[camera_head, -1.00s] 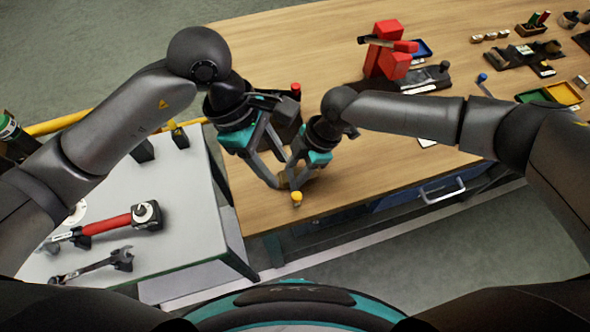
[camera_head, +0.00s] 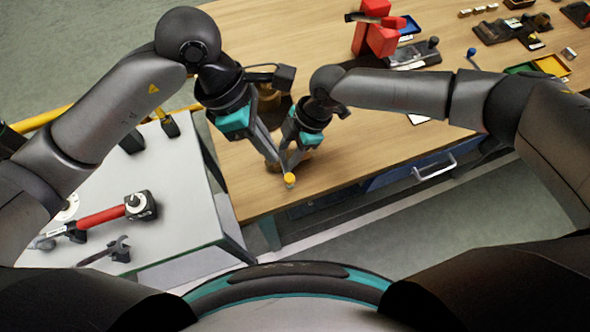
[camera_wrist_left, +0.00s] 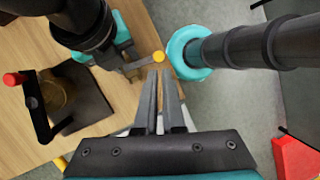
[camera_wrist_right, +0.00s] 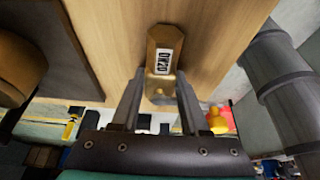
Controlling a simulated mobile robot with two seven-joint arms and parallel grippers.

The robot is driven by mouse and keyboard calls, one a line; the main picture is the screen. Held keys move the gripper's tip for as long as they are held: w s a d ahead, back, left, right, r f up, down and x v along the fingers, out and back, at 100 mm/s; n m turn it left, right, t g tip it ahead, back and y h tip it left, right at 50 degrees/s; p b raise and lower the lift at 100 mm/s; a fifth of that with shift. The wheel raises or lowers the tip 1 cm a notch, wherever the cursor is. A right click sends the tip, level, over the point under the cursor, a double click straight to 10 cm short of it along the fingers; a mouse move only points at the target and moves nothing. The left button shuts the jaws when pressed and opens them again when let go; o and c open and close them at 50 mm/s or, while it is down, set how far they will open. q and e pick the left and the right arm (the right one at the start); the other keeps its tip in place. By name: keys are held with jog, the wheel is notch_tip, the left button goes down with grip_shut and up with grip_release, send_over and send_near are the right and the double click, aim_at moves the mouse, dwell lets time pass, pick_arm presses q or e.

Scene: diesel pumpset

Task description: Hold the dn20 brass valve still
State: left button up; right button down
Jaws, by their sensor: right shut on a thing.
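The dn20 brass valve (camera_wrist_right: 160,62) shows in the right wrist view as a brass body with a white DN20 label, over the wooden bench top. My right gripper (camera_wrist_right: 158,85) is shut on it, one finger on each side. In the head view the right gripper (camera_head: 291,160) hides most of the valve near the bench's front edge. A round yellow cap (camera_head: 290,179) shows there, and in the left wrist view (camera_wrist_left: 158,57). My left gripper (camera_wrist_left: 160,75) has a narrow gap between its fingers, with nothing visible in it. Its tips are close to the yellow cap; contact is unclear.
A dark plate with a brass part and a red-knobbed lever (camera_wrist_left: 14,78) stands behind the grippers. Red blocks (camera_head: 378,38) and trays lie farther back. The bench's front right is clear.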

aim_at(286, 166)
pick_arm(q)
jog(key=n, duration=0.3)
jog(key=shift+s+d, duration=0.15)
jog(key=shift+d, duration=0.2)
grip_shut()
jog(key=s+d+n+g, duration=0.1)
jog(key=d+n, duration=0.1)
jog(key=n, duration=1.1)
jog(key=s+d+n, duration=0.2)
jog(key=d+n, duration=0.1)
jog(key=n, duration=0.9)
jog(key=shift+y, duration=0.4)
notch_tip(286, 166, down, 9)
jog(key=shift+w+a, duration=0.1)
jog(key=shift+w, duration=0.05)
jog(key=shift+w+a, duration=0.4)
jog(key=shift+a, duration=0.05)
